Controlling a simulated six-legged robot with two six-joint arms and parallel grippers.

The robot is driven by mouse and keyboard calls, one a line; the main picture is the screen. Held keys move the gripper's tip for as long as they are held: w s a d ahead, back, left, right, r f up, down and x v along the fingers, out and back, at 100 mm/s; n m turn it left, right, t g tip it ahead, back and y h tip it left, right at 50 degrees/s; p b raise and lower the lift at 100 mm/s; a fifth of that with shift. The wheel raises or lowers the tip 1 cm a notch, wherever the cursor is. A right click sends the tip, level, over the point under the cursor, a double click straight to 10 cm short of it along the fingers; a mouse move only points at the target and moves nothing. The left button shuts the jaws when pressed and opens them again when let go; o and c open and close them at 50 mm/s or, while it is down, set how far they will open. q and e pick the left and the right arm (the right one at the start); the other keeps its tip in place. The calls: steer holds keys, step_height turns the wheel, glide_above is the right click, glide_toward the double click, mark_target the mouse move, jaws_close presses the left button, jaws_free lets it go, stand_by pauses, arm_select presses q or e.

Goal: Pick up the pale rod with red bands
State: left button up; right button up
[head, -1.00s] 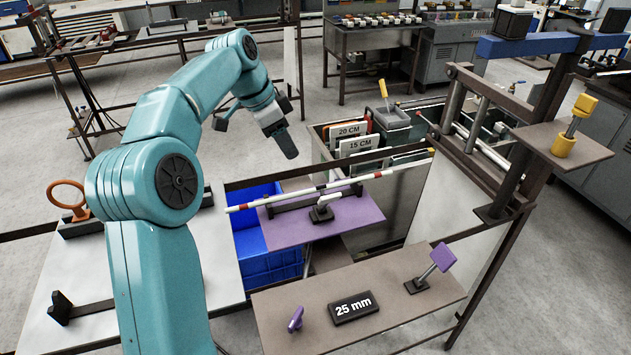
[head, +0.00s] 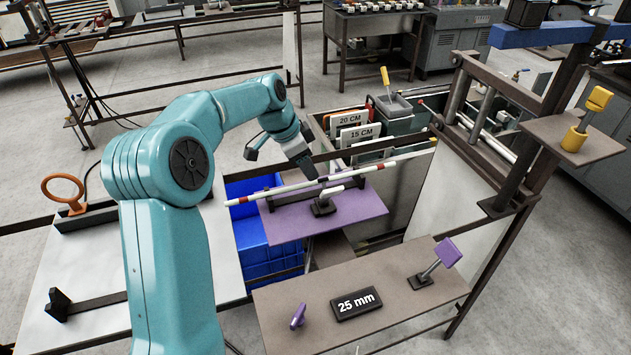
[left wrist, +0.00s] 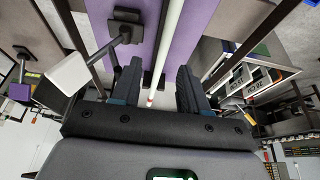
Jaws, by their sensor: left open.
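The pale rod with red bands (head: 385,163) lies slanting across a dark support above the purple plate (head: 285,226). My left gripper (head: 306,172) is open, pointing down at the rod near its middle. In the left wrist view the rod (left wrist: 167,48) runs lengthwise between the two spread fingers (left wrist: 157,82), with a red band near the palm end. The fingers do not visibly press on it. I cannot tell their exact height over the rod. My right gripper is not in view.
A small black clamp (head: 323,207) with a pale handle stands on the purple plate close to the rod. A blue crate (head: 270,262) is below. Bins with 20 CM (head: 349,118) and 15 CM signs are behind. A brown shelf with a 25 mm sign (head: 356,304) is in front.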

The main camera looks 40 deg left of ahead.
mark_target(316, 183)
arm_select(q)
steer(key=x, duration=0.3)
steer(key=p+x, duration=0.1)
steer(key=shift+a+f, duration=0.2)
steer(key=shift+f, duration=0.2)
jaws_close()
